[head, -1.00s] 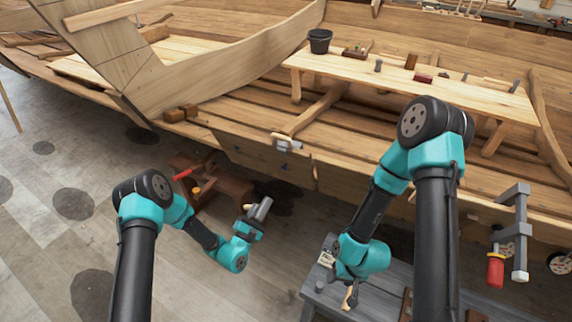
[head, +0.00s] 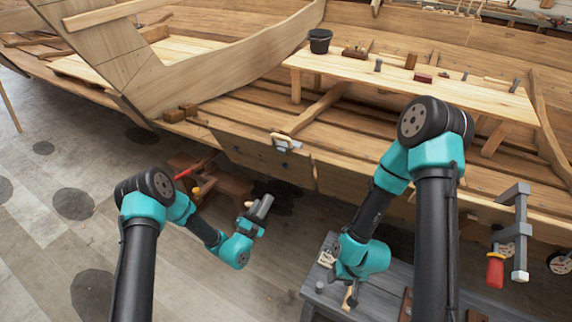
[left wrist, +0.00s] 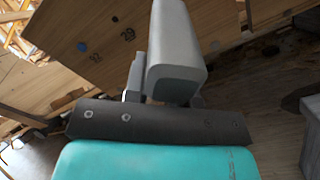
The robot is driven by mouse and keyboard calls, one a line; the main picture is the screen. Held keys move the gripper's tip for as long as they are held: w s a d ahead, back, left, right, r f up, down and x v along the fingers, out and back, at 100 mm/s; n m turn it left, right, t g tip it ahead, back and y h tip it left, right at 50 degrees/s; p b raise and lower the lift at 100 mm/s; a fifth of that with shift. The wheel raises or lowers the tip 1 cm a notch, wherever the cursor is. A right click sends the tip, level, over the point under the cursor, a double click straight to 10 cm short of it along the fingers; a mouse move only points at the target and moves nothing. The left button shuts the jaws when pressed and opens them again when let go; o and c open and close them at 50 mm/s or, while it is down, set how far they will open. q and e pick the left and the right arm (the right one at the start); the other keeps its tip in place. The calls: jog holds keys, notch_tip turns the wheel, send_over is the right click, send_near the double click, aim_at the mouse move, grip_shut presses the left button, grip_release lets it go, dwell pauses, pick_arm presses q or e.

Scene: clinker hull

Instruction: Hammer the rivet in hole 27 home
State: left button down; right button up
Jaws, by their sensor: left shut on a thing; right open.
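My left gripper (head: 250,222) is shut on a grey, blocky tool (head: 262,207), perhaps a hammer head, in front of the hull. In the left wrist view the grey block (left wrist: 174,52) sticks up past the jaws and covers part of the planking. The hull plank (left wrist: 85,60) there carries the number 29, another number too small to read surely, and blue and dark dots. I cannot make out hole 27 or its rivet. My right gripper (head: 345,280) is open low over the grey bench, its fingers partly hidden, beside a small wooden-handled thing (head: 350,297).
A grey bench (head: 320,300) stands below my right arm. A clamp (head: 286,141) sits on the hull plank edge. A red-handled clamp (head: 496,270) hangs at the right. A wooden stand (head: 228,185) is on the floor behind my left arm. A bucket (head: 320,40) and tools lie on the plank table (head: 440,88).

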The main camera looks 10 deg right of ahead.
pick_arm(q)
jog(key=shift+s+a+f, duration=0.15)
jog(key=shift+s, duration=0.15)
jog(key=shift+w+d+r+y, duration=0.25)
jog(key=shift+w+d+r, duration=0.25)
jog(key=shift+w, duration=0.25)
jog(key=shift+w+d+r+y, duration=0.25)
jog(key=shift+w+d+r, duration=0.1)
jog(key=shift+w+d, duration=0.3)
jog(key=shift+a, duration=0.1)
jog(key=shift+n, duration=0.3)
